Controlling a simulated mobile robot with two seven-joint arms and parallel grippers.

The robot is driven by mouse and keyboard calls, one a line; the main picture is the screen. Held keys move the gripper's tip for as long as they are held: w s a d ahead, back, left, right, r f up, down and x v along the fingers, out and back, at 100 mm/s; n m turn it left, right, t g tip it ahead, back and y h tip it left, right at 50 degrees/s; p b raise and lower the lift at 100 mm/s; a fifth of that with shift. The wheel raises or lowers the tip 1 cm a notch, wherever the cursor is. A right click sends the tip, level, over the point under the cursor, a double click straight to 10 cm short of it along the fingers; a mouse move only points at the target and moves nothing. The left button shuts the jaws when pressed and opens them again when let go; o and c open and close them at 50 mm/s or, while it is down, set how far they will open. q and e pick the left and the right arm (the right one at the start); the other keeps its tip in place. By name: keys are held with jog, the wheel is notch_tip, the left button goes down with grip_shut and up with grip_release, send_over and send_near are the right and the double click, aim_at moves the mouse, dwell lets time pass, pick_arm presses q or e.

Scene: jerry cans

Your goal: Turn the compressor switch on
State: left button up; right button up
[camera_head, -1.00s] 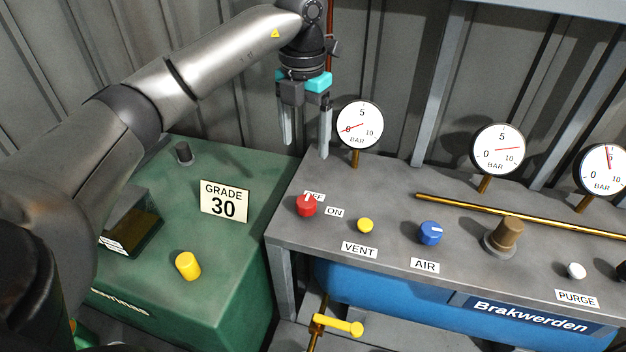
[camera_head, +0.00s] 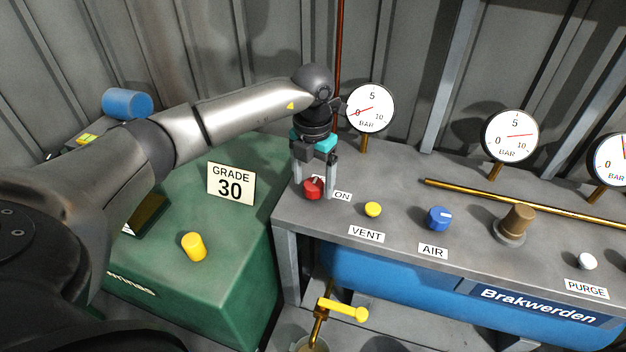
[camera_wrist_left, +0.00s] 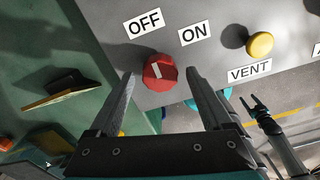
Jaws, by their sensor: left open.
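The red compressor switch (camera_head: 313,188) is a round knob on the grey panel top (camera_head: 400,215). In the left wrist view the red knob (camera_wrist_left: 160,73) carries a white mark that points up towards the OFF label (camera_wrist_left: 144,24), left of the ON label (camera_wrist_left: 194,34). My left gripper (camera_head: 315,192) points down over the knob, its fingers open on either side of it. In the left wrist view the gripper (camera_wrist_left: 160,75) has the knob between its fingertips, with gaps visible. In the head view the OFF label is hidden. My right gripper is not clearly seen in the head view.
Right of the switch are a yellow VENT button (camera_head: 373,209), a blue AIR knob (camera_head: 438,218) and a brown knob (camera_head: 516,222). A gauge (camera_head: 370,108) stands behind the switch. A green machine (camera_head: 235,270) with a GRADE 30 sign (camera_head: 231,184) stands at left.

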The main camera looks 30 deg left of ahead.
pick_arm(q)
grip_shut()
dwell(0.8)
